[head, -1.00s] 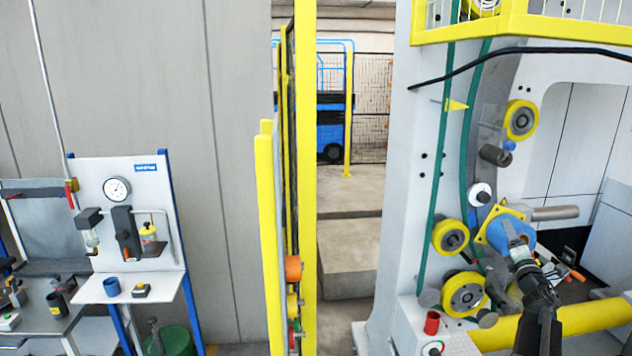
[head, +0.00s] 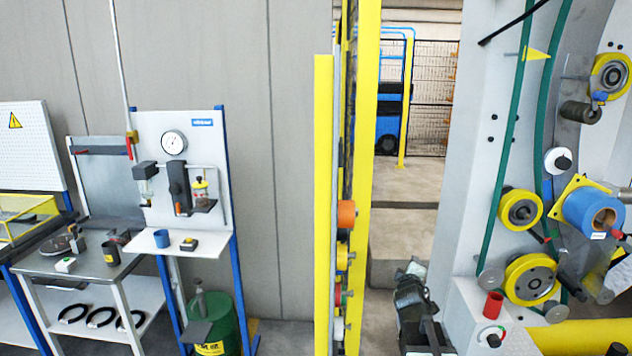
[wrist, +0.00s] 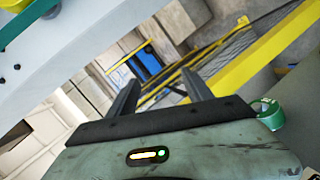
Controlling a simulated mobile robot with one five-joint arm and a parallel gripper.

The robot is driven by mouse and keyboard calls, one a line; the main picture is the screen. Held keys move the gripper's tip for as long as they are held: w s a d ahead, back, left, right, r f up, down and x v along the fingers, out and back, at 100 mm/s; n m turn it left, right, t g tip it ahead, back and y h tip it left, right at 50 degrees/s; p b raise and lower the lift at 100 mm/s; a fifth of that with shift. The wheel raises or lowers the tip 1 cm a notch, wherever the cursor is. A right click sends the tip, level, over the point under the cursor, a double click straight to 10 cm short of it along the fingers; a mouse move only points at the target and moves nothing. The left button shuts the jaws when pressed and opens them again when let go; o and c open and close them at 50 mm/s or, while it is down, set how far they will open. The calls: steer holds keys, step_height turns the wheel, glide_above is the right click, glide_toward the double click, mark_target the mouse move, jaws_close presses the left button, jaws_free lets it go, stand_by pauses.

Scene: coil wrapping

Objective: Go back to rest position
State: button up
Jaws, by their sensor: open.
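My gripper (head: 412,272) is low in the head view, left of the white wrapping machine and clear of it. In the wrist view its two fingers (wrist: 160,88) are spread apart with nothing between them. The blue roll (head: 580,212) sits on the machine in front of a yellow square plate (head: 565,187). My gripper is apart from the roll, to its lower left.
A yellow fence post (head: 366,150) stands left of my arm. A gauge stand (head: 180,140), a workbench (head: 75,265) and a green drum (head: 220,325) are left. Floor (head: 400,205) shows behind the fence.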

steer(key=s+a+f+m+g+y+b, duration=0.1)
steer(key=s+a+f+m+g, duration=0.1)
steer(key=s+a+f+g, duration=0.3)
steer(key=s+a+f+m, duration=0.2)
steer(key=s+f, duration=0.1)
steer(key=f, duration=0.4)
steer(key=s+a+f+m+g+y, duration=0.1)
steer(key=s+f+m+g, duration=0.1)
steer(key=s, duration=0.4)
steer(key=s+a+f+m+g+y, duration=0.1)
steer(key=s+a+f+m+g, duration=0.1)
steer(key=s+g, duration=0.2)
steer(key=s+a+f+m+g+y, duration=0.1)
steer(key=s+a+f+m+g, duration=0.1)
steer(key=s, duration=0.6)
steer(key=shift+a+f+m+g, duration=0.25)
steer(key=shift+m+g, duration=0.05)
steer(key=shift+g, duration=0.1)
steer(key=shift+c, duration=0.3)
